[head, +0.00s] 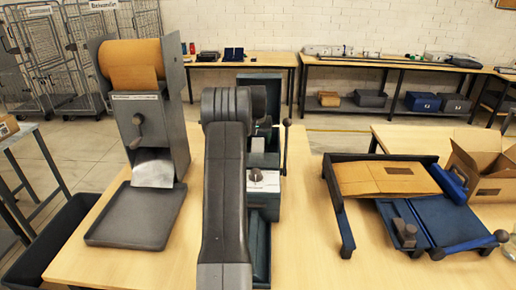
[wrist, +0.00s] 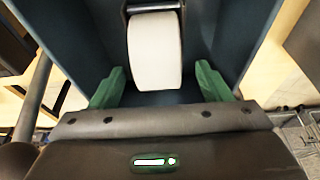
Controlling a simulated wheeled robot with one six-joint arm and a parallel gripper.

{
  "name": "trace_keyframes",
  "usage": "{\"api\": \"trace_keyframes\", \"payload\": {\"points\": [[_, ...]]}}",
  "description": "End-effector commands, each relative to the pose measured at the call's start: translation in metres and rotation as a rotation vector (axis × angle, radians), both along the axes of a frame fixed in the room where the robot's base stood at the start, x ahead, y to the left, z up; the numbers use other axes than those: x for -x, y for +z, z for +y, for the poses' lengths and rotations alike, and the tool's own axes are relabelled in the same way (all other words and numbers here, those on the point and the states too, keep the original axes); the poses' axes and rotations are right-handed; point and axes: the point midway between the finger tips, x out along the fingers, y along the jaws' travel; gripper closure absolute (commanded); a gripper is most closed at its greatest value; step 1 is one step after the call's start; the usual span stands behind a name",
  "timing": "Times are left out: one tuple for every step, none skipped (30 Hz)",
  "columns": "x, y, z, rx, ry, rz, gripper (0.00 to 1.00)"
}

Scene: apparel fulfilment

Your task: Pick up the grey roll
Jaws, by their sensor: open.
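A pale, whitish-grey roll (wrist: 155,50) shows in the wrist view, in a dark blue housing (wrist: 222,25) below a dark bar. My gripper (wrist: 160,78) is open, with one green finger on each side of the roll. Gaps show between the fingers and the roll, and nothing is held. In the head view my arm covers the middle of a dark machine (head: 265,158) on the table, and the roll and the fingers are hidden there.
Left of my arm stands a grey dispenser (head: 180,105) with a brown paper roll (head: 133,54) and a tray (head: 135,215). A dark blue folding frame (head: 440,235) holding a brown mailer (head: 385,179) and an open carton (head: 480,165) are at the right. Bare wooden table (head: 315,235) lies between.

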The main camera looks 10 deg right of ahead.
Motion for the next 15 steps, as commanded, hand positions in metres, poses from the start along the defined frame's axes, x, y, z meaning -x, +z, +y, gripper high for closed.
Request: {"api": "trace_keyframes", "payload": {"points": [[-0.003, -0.004, -0.002, -0.001, -0.001, 0.003, 0.29], [-0.005, -0.007, -0.004, -0.001, -0.001, 0.003, 0.29], [-0.007, -0.011, -0.005, -0.001, -0.001, 0.002, 0.29], [-0.008, -0.016, -0.005, -0.001, 0.000, 0.002, 0.29], [-0.009, -0.020, -0.005, -0.001, 0.000, 0.002, 0.29], [-0.010, -0.024, -0.006, -0.001, 0.000, 0.002, 0.29], [-0.011, -0.026, -0.006, 0.000, 0.000, 0.001, 0.29], [-0.011, -0.028, -0.006, 0.000, 0.000, 0.000, 0.29], [-0.012, -0.030, -0.006, 0.000, 0.000, 0.000, 0.29], [-0.012, -0.030, -0.006, 0.000, 0.000, -0.001, 0.29], [-0.012, -0.031, -0.006, 0.000, 0.000, -0.001, 0.29], [-0.012, -0.031, -0.006, 0.000, 0.000, -0.001, 0.29], [-0.012, -0.031, -0.006, 0.000, 0.000, -0.001, 0.29], [-0.012, -0.031, -0.006, 0.000, 0.000, -0.001, 0.29], [-0.012, -0.031, -0.006, 0.000, 0.000, -0.001, 0.29]]}}
